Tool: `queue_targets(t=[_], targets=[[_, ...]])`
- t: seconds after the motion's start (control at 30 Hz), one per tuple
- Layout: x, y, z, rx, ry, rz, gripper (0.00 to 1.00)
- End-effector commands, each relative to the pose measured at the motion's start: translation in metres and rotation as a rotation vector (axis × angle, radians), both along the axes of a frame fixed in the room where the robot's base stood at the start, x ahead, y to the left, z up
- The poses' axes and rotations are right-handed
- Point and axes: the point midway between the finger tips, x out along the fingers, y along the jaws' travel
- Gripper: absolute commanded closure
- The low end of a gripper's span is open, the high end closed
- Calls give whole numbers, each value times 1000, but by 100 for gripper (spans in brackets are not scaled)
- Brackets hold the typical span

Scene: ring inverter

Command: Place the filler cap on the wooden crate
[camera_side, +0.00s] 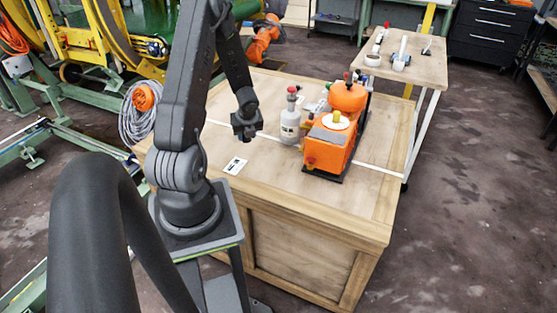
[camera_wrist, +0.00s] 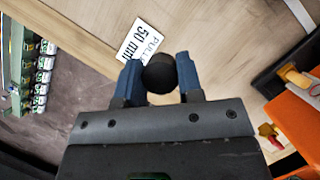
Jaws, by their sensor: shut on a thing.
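My gripper (camera_side: 246,127) hangs above the wooden crate (camera_side: 290,205), left of the orange machine. In the wrist view my gripper (camera_wrist: 158,75) has its two blue fingers shut on a dark round thing, the filler cap (camera_wrist: 160,75). The cap is held between the fingertips, above the crate top, with a printed white card just beyond it. In the side view the cap is too small and dark to tell from the gripper. The crate's bare top also shows in the wrist view (camera_wrist: 215,35).
An orange machine (camera_side: 325,148) and a grey-white bottle with a red top (camera_side: 290,122) stand on the crate, right of my gripper. The white card (camera_side: 235,166) lies flat near the crate's left side. The crate top around the card is clear.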

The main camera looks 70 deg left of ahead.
Motion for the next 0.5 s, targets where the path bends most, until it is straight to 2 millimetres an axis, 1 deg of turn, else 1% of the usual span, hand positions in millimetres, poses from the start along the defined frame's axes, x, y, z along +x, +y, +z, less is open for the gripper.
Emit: queue_targets(t=[0.3, 0.4, 0.5], targets=[[66, -16, -41, 0, 2, -6, 88], [85, -20, -53, 0, 2, -4, 88], [98, -22, -61, 1, 1, -1, 88]])
